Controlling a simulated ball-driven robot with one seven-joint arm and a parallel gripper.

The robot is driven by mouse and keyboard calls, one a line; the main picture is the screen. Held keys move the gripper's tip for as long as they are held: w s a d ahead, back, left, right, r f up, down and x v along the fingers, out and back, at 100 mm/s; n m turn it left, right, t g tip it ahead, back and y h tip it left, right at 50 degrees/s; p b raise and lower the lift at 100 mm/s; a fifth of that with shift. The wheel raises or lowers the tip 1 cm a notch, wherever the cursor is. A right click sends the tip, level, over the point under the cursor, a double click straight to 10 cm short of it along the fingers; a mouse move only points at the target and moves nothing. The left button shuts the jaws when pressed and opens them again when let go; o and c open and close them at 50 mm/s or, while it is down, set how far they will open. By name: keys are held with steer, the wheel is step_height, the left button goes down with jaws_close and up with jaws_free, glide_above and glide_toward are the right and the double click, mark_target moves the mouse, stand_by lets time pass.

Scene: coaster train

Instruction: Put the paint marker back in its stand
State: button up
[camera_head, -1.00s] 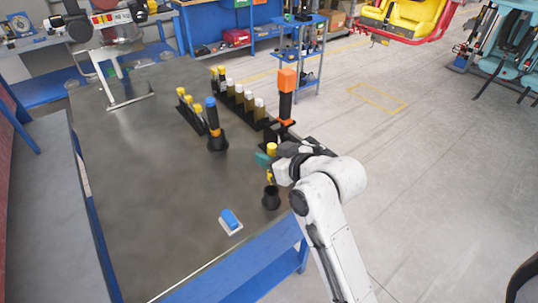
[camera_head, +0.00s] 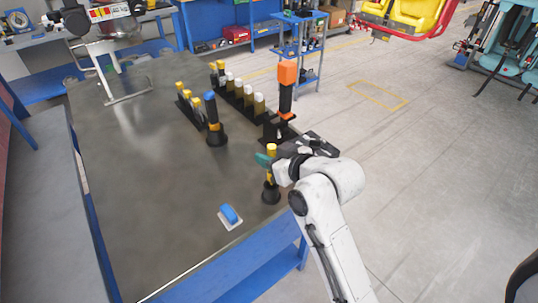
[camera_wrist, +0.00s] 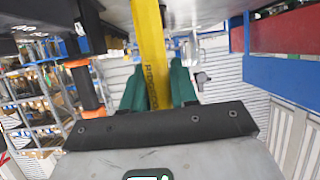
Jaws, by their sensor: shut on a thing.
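In the wrist view the marker (camera_wrist: 150,55) shows as a yellow shaft with dark lettering between the green fingers (camera_wrist: 157,88). The stand cannot be made out in the wrist view.
On the dark table (camera_head: 150,220) stand a blue-topped tool in a black holder (camera_head: 216,138), an orange-topped black tool (camera_head: 286,88) and racks of yellow- and white-capped items (camera_head: 240,92). A blue block on a white pad (camera_head: 229,216) lies front left of the stand. The table's left-middle is clear.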

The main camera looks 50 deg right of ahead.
steer(key=shift+f+b, duration=1)
steer(key=shift+f, duration=0.65)
steer(key=shift+f+b, duration=0.4)
steer(key=shift+f, duration=0.25)
steer(key=o, duration=1)
